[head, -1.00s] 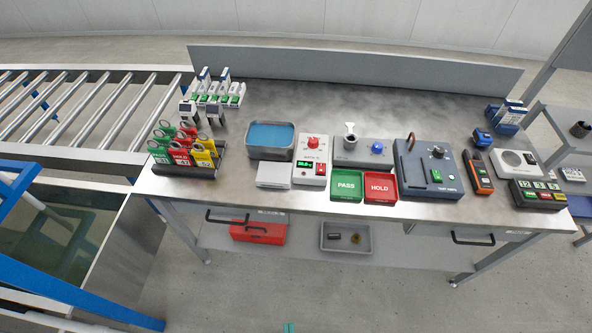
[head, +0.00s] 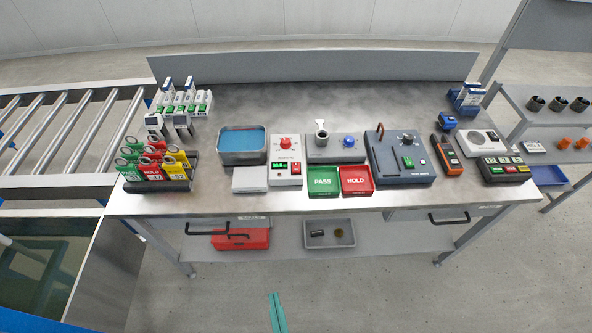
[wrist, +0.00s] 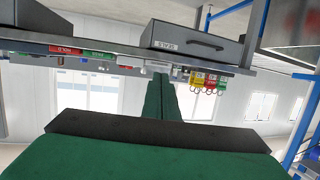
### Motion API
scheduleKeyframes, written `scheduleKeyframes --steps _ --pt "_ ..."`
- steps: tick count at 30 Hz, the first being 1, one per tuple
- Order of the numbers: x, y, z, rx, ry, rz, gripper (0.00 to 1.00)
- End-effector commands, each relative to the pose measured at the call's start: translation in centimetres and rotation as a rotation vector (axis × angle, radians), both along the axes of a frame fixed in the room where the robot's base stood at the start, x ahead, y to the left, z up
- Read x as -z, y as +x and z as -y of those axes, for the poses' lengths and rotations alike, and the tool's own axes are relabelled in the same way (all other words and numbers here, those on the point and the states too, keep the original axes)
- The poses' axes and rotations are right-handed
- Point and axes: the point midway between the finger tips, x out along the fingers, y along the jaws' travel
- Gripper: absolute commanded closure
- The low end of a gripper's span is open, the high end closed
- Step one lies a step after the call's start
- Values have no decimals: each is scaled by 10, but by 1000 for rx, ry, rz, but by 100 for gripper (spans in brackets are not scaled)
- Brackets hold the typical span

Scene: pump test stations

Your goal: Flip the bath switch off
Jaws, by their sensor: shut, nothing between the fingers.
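The bath (head: 242,158) is a grey tray of blue liquid at the left middle of the bench. To its right stands a white control box (head: 285,181) with a red knob (head: 286,142), a lit green display (head: 280,166) and a small red switch (head: 296,169). The switch's position is too small to tell. My gripper (head: 277,300) shows as green fingers at the bottom of the head view, in front of the bench and away from the box. In the wrist view its green fingers (wrist: 160,92) are together and empty.
Green PASS (head: 323,181) and red HOLD (head: 356,180) trays lie right of the box. A white block (head: 250,180) lies in front of the bath. A tag rack (head: 160,178) stands at left. A drawer (wrist: 185,42) shows in the wrist view. Floor before the bench is clear.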

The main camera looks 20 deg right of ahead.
Motion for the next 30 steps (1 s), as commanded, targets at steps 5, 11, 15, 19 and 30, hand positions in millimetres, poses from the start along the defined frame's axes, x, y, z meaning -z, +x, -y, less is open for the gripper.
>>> scheduleKeyframes --steps 5,11,15,19,30 --pt "1 62 20 44 -2 -11 100" --pt "-9 124 46 90 1 -35 100" --pt "-23 165 64 118 4 -52 100" --pt "-43 199 86 150 9 -66 100" --pt "-101 258 137 218 26 -105 100"
